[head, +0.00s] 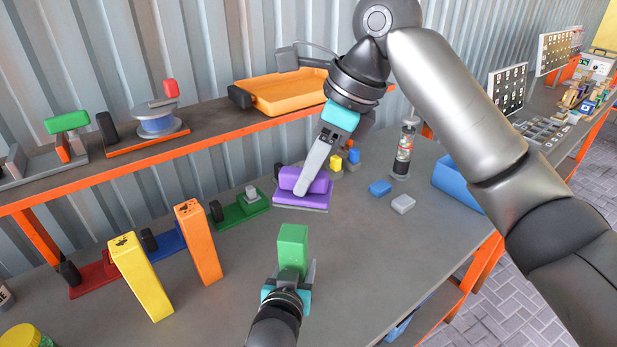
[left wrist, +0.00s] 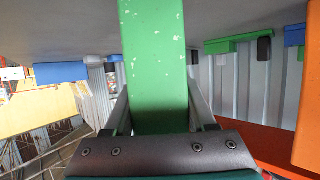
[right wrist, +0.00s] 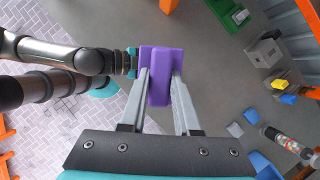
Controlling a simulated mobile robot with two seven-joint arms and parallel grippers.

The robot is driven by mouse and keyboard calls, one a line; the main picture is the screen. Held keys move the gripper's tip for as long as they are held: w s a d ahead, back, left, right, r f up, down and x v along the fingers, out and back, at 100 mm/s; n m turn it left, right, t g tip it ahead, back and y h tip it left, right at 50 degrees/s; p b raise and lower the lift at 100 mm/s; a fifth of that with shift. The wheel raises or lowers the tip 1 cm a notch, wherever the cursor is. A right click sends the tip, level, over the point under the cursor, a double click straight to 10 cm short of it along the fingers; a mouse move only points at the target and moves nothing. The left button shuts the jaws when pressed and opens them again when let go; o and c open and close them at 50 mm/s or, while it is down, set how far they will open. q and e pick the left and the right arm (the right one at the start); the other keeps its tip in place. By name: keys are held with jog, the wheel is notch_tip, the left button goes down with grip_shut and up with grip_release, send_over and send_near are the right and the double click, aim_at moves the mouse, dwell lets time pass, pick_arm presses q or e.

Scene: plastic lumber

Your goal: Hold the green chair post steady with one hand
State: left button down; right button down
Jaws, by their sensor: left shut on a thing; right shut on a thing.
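The green chair post (head: 293,246) stands upright near the front middle of the table. My left gripper (head: 288,285) is shut on its lower part, and the left wrist view shows the post (left wrist: 153,60) between the two fingers. My right gripper (head: 305,185) reaches down from above to a purple block (head: 318,183) farther back. In the right wrist view its fingers are shut on the purple block (right wrist: 160,80). A purple piece on a grey base (head: 300,204) shows just below the block in the head view. The post's bottom end is hidden by my left gripper.
A yellow post (head: 141,280) and an orange post (head: 198,243) stand to the left. Behind them lie red (head: 95,278), blue (head: 166,243) and green (head: 241,210) pieces. Small blue (head: 380,188) and grey (head: 403,204) blocks lie to the right, near a clear cylinder (head: 404,150).

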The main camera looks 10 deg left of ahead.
aim_at(292, 260)
dwell(0.3)
pick_arm(q)
jog(key=shift+c, duration=0.7)
grip_release()
jog(key=shift+s, duration=0.1)
pick_arm(e)
jog(key=shift+r+p, duration=0.35)
pick_arm(q)
jog(key=s+r+p, duration=0.2)
jog(key=r, duration=0.1)
jog(key=s+r+p, duration=0.2)
jog(key=r+p, duration=0.1)
jog(key=s+r+p, duration=0.2)
jog(key=r, duration=0.1)
jog(key=shift+s+r, duration=0.25)
jog(key=shift+s, duration=0.1)
pick_arm(e)
notch_tip(292, 260, up, 7)
jog(key=shift+r, duration=0.15)
pick_arm(q)
jog(key=shift+d+f, duration=0.1)
jog(key=shift+f, duration=0.05)
